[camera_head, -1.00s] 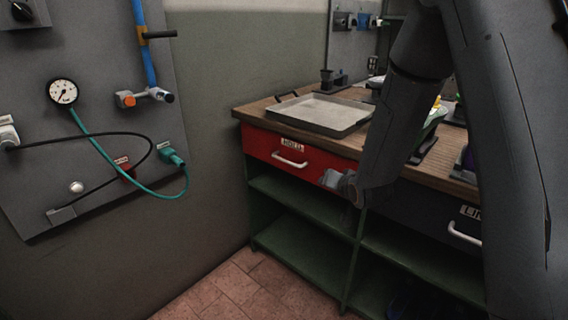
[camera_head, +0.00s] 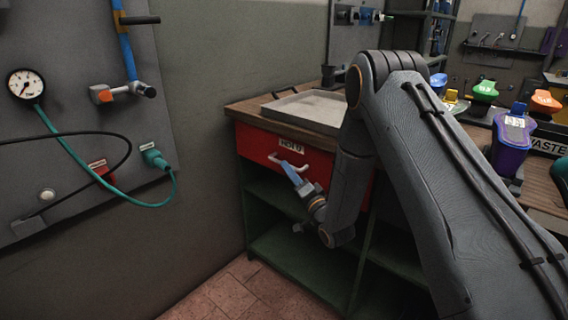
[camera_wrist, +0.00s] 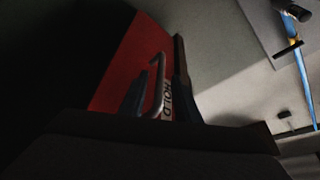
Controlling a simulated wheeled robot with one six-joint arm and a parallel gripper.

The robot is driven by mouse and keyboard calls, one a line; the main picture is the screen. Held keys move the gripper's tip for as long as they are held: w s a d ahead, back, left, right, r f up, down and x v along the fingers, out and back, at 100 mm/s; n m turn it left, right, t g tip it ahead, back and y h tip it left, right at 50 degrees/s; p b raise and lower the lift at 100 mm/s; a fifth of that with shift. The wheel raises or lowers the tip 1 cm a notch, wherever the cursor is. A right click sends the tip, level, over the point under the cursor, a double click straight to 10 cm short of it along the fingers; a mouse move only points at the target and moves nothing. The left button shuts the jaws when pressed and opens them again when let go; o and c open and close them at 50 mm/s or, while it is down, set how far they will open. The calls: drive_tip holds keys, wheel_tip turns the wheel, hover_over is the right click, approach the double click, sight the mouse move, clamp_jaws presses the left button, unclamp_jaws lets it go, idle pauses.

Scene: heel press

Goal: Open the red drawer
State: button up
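The red drawer (camera_head: 262,146) is shut, flush under the left end of the wooden-topped bench. In the wrist view, the red drawer front (camera_wrist: 120,65) lies ahead and the handle (camera_wrist: 160,88) shows between my two separated fingers (camera_wrist: 158,92). The fingers look open, one on each side of the handle. I cannot tell whether either touches it.
A grey tray (camera_head: 305,108) lies on the bench top (camera_head: 241,108) above the drawer. Open green shelves (camera_head: 290,250) are below. A wall panel with a gauge (camera_head: 25,84) and hoses is at left. Coloured bins, including a purple one (camera_head: 511,140), stand at right. The tiled floor before the bench is clear.

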drive_tip(key=x, duration=0.4)
drive_tip(key=shift+w+a, duration=0.3)
clamp_jaws()
